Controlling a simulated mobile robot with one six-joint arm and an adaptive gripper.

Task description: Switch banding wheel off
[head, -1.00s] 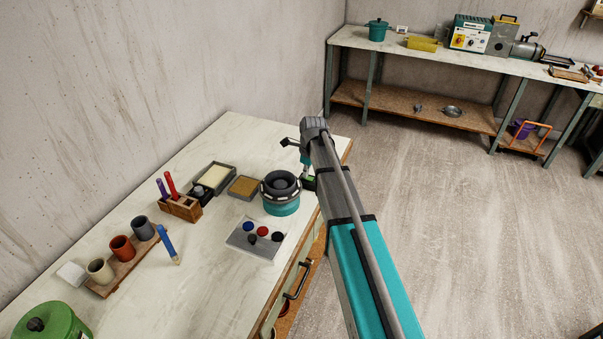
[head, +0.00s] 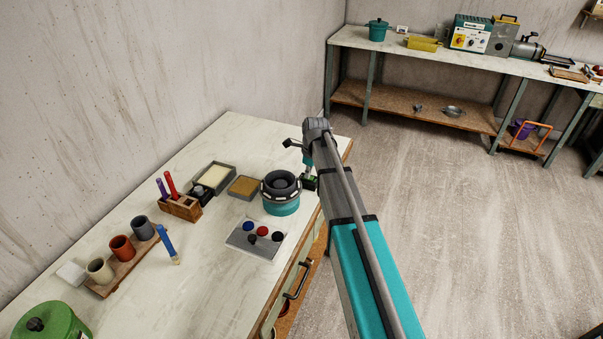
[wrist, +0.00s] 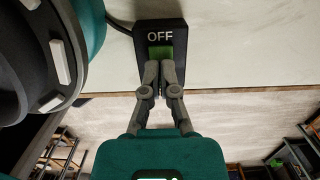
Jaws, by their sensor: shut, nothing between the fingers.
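The banding wheel (head: 281,204) stands on the near table, with a teal body and a dark round top. In the wrist view its rim (wrist: 50,60) fills the upper left. A black switch box (wrist: 178,36) sits at the table's edge beside it, with white OFF lettering and a green rocker (wrist: 160,51). The box also shows in the head view (head: 311,184), partly hidden by my arm. My gripper (wrist: 159,66) is shut and empty, its fingertips over the lower part of the green rocker. I cannot tell whether they press it.
A grey palette with several coloured dabs (head: 245,242) lies in front of the wheel. Two shallow trays (head: 215,177) (head: 243,187), a wooden tool holder (head: 181,208) and several cups stand to the left. Open floor lies right of the table.

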